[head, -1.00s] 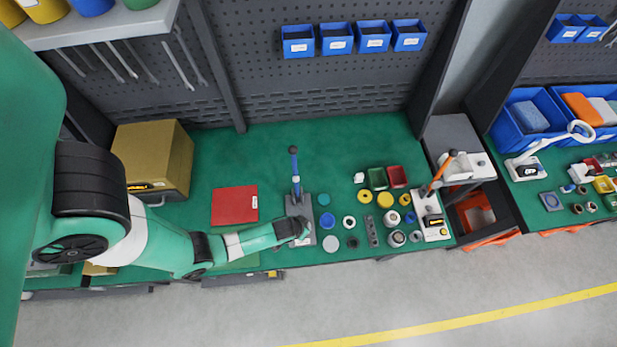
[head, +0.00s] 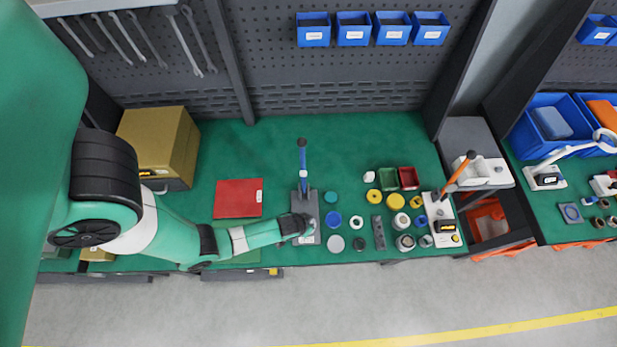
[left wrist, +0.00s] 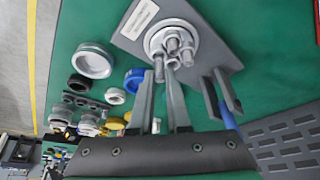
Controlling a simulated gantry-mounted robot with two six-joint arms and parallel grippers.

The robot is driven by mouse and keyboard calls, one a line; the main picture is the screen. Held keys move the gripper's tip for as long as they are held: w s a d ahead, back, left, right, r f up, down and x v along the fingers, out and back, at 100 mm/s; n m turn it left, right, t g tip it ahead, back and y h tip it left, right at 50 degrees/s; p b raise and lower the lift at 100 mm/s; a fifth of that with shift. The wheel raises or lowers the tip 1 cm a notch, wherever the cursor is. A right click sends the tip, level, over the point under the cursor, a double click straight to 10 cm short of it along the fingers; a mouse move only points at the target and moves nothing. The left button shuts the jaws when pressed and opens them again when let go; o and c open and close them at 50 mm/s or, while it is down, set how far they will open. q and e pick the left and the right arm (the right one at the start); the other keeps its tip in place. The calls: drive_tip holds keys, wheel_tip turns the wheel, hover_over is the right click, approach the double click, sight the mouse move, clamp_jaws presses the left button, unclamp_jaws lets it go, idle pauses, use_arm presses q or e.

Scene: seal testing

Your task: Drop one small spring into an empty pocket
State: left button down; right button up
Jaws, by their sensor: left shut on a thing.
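My left gripper (head: 306,228) is at the front of the grey press plate (head: 303,203), below its blue-handled lever (head: 302,155). In the left wrist view its fingers (left wrist: 160,75) are shut on a small metal piece, apparently a small spring (left wrist: 159,66), at the fingertips. Just beyond the tips, a round metal holder (left wrist: 158,38) sits on the grey plate (left wrist: 125,42). Several small metal cylinders (left wrist: 172,45) stand upright in it. I cannot tell which pocket is empty, or whether the held piece touches the holder. My right gripper is not in view.
Rings and discs, such as a blue ring (head: 333,219) and a white ring (head: 357,222), lie right of the plate. A red sheet (head: 238,198) and a cardboard box (head: 158,145) lie left. A second press with an orange lever (head: 458,170) stands further right. The bench behind is clear.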

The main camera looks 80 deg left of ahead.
use_arm(q)
drive_tip(key=shift+f+b, duration=0.4)
drive_tip(key=shift+b, duration=0.05)
idle(0.6)
drive_tip(key=c, duration=1.2)
unclamp_jaws()
drive_tip(key=shift+o, duration=0.2)
drive_tip(key=shift+r, duration=0.1)
drive_tip(key=shift+r+p, duration=1.7)
drive_tip(key=shift+p, duration=0.1)
drive_tip(key=o, duration=0.6)
drive_tip(key=shift+c, duration=0.2)
